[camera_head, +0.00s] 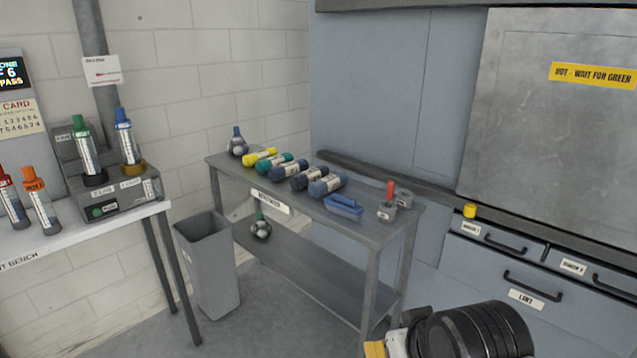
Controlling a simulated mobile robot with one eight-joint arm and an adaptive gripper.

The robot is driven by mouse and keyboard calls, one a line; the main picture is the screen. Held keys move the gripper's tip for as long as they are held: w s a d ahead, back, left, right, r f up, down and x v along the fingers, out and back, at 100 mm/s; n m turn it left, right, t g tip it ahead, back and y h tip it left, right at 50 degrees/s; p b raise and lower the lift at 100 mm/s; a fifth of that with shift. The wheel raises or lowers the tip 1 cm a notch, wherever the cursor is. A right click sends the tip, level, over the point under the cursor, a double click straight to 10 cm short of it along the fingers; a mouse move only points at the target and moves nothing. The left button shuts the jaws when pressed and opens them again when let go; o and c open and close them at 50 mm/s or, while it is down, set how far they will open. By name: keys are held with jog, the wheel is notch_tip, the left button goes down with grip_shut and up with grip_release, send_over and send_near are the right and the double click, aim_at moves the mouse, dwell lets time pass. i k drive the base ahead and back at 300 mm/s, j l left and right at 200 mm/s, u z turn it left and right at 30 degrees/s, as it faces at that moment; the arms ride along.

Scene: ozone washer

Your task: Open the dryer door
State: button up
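A large grey metal panel (545,130) fills the upper right, with a yellow label (592,74) reading "HOT - WAIT FOR GREEN". It looks like the dryer door and appears shut against the blue-grey housing (365,95). Its right side is cut off by the picture edge, and no handle on it shows. A black, ribbed, rounded part of my arm shows at the bottom, below and left of the panel and well apart from it. My gripper's fingers do not show.
Below the panel are drawers with black handles (532,287) and a "LINT" label. A small yellow knob (470,210) is above them. A grey table (395,235) with several bottles stands in the middle. A grey bin (210,270) and a bench (90,233) are left.

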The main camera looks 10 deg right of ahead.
aim_at(551, 137)
jog(key=z, duration=1.55)
